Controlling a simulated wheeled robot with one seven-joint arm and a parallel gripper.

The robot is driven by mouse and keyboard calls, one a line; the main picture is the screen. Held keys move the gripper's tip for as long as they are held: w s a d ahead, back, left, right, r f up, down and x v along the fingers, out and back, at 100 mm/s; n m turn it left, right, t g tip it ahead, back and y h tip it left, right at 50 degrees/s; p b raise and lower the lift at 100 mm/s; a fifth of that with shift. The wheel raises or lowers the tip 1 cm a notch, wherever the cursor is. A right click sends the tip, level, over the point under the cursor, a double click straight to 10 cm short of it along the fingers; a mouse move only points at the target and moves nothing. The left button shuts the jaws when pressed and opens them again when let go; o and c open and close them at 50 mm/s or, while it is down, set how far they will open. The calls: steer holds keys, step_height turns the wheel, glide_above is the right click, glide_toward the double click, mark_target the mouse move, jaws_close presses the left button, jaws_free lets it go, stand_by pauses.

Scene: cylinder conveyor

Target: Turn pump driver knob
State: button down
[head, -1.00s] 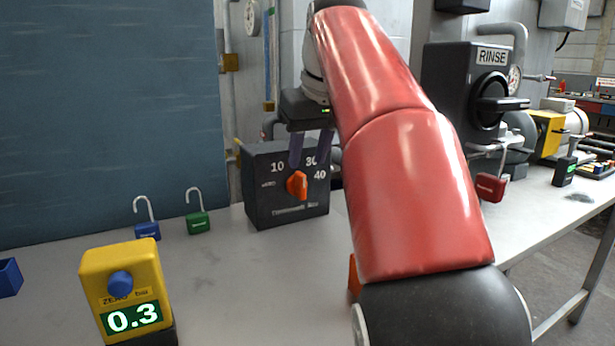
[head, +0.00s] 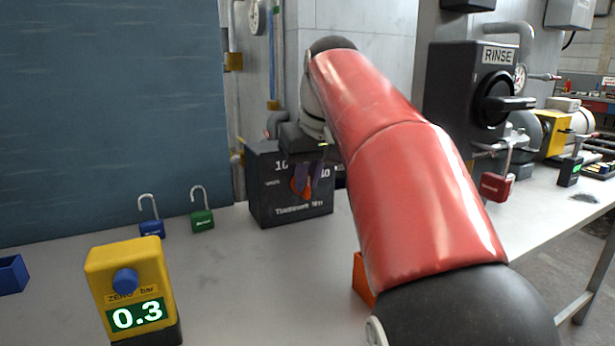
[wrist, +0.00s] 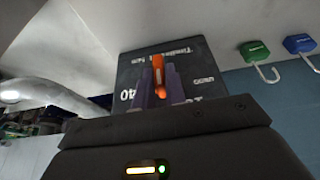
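The pump driver box (head: 262,205) is a dark grey box with white printed numbers. It stands at the back of the table and shows upside down in the wrist view (wrist: 190,65). Its orange knob (head: 295,186) is on the front face, partly hidden by my fingers; in the wrist view the knob (wrist: 158,70) stands between them. My gripper (head: 308,184) reaches down in front of the box. Its purple fingers, also in the wrist view (wrist: 159,88), are close together on both sides of the knob and look shut on it.
A yellow gauge (head: 128,270) reading 0.3 stands at front left. Blue (head: 151,228) and green (head: 202,220) padlocks lie left of the box. A black RINSE switch (head: 470,95) and a red padlock (head: 495,186) are on the right. Bare table lies before the box.

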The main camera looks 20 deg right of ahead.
steer(key=shift+d, duration=0.1)
steer(key=shift+d+f+g+y, duration=0.15)
steer(key=shift+g+y, duration=0.15)
steer(key=shift+y, duration=0.3)
steer(key=shift+m+y, duration=0.3)
steer(key=shift+y, duration=0.5)
steer(key=c, duration=1.4)
jaws_free()
steer(key=shift+w, duration=0.1)
steer(key=shift+c, duration=0.2)
steer(key=shift+d+r, duration=0.1)
steer(key=shift+r, duration=0.1)
steer(key=v, duration=0.7)
steer(key=shift+r, duration=0.25)
